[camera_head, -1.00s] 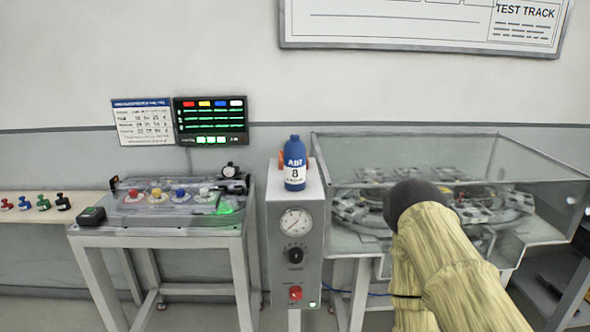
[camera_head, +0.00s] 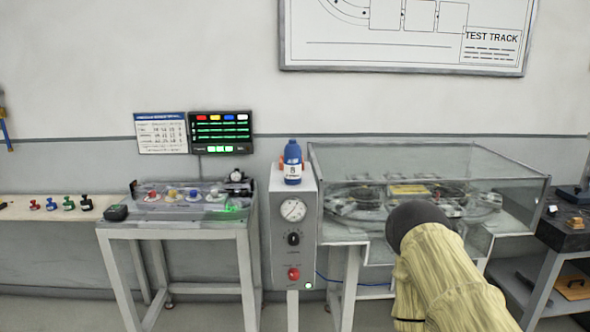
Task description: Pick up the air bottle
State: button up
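The air bottle (camera_head: 292,163) is blue with a white label and stands upright on top of a grey pedestal cabinet (camera_head: 294,235) in the middle of the head view. Orange parts show on both sides of it. The cabinet front has a gauge, a black knob and a red button. My arm, in a yellowish sleeve with a dark rounded joint, rises at the lower right, in front of the glass case and apart from the bottle in the picture. My gripper does not show in this view.
A table (camera_head: 180,228) with colored knobs under a clear cover stands left of the cabinet. A glass-walled case (camera_head: 330,165) with a track inside stands right. A shelf (camera_head: 15,212) with small colored pieces is far left, and a dark bench (camera_head: 565,235) far right. Some floor shows below.

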aim_at(293, 151)
jog(key=z, duration=0.15)
jog(key=i, duration=1.05)
jog(key=u, duration=0.15)
